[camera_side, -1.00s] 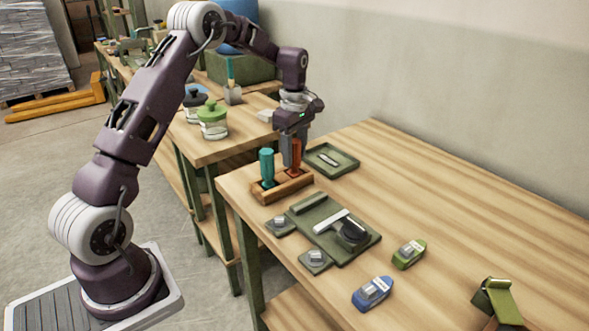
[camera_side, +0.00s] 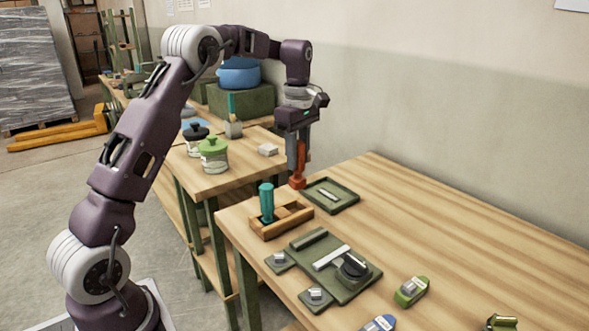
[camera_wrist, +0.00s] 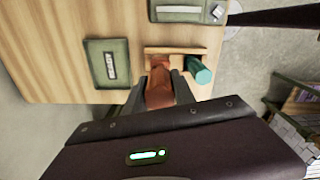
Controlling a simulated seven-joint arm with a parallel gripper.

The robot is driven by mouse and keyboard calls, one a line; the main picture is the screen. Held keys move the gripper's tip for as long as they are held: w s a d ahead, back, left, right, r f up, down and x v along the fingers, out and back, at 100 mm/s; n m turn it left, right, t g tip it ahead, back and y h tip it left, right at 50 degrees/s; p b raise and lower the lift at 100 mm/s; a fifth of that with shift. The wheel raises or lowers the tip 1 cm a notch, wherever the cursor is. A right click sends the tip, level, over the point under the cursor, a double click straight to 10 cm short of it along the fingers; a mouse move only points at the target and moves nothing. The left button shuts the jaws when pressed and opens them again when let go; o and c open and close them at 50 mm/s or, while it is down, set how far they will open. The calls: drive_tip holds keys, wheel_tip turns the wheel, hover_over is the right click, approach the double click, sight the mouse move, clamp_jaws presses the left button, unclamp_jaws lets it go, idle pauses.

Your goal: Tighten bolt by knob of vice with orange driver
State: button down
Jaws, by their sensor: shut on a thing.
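My gripper (camera_side: 298,150) is shut on the orange driver (camera_side: 299,178), which hangs upright, lifted out of the wooden holder (camera_side: 272,232). In the wrist view the orange driver (camera_wrist: 160,88) sits between my fingers, near the holder (camera_wrist: 180,50). The vice (camera_side: 335,285) is a green plate with a pale bar and a dark round knob (camera_side: 354,266), in front of the holder. One small bolt plate (camera_side: 316,297) lies on the knob's side, and another bolt plate (camera_side: 280,261) lies toward the holder. My gripper is well above and behind the vice.
A teal driver (camera_side: 266,203) stands in the holder. A green tray (camera_side: 330,205) with a pale strip lies right of it. Green (camera_side: 411,291) and blue (camera_side: 379,324) tools lie at the front. The table's right side is clear. Jars (camera_side: 213,160) stand on the bench behind.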

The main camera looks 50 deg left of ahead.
drive_tip(key=s+d+f+m, duration=0.15)
drive_tip(key=s+d, duration=0.25)
drive_tip(key=d, duration=0.4)
drive_tip(key=s+d+m, duration=0.3)
drive_tip(key=s+d, duration=0.2)
drive_tip(key=d, duration=0.2)
drive_tip(key=s+d+f+m, duration=0.15)
drive_tip(key=s+d, duration=0.25)
drive_tip(key=d, duration=0.4)
drive_tip(key=shift+m, duration=0.4)
drive_tip(key=shift+s+f, duration=0.15)
drive_tip(key=shift+f, duration=2.9)
drive_tip(key=m, duration=1.2)
drive_tip(key=shift+n, duration=0.7)
drive_tip(key=shift+r, duration=0.15)
